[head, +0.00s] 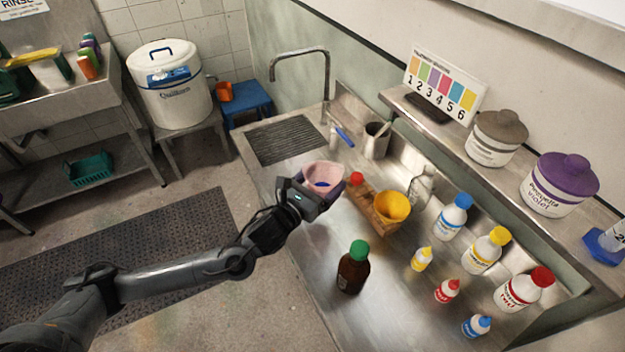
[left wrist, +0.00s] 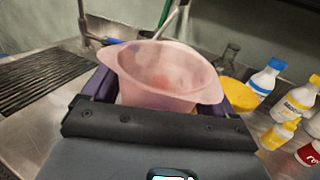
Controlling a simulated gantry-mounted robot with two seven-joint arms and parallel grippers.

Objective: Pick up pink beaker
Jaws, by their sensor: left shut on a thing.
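The pink beaker (head: 322,174) is a translucent pink cup with a flared rim and a spout. It is at the left part of the steel counter in the head view. My left gripper (head: 325,190) is shut on it, with the fingers on both sides of the beaker. In the left wrist view the beaker (left wrist: 165,75) stands upright between the purple-tipped fingers of my left gripper (left wrist: 165,92). Its lower part is hidden by the gripper, so I cannot tell whether it touches the counter. My right gripper is not in view.
A wooden stand (head: 372,212) with a yellow cup (head: 392,207) is just right of the beaker. A brown bottle (head: 353,267) stands nearer. Several white bottles stand at the right. A faucet (head: 300,70) and drain grid (head: 285,139) are behind. A shelf (head: 440,125) runs along the wall.

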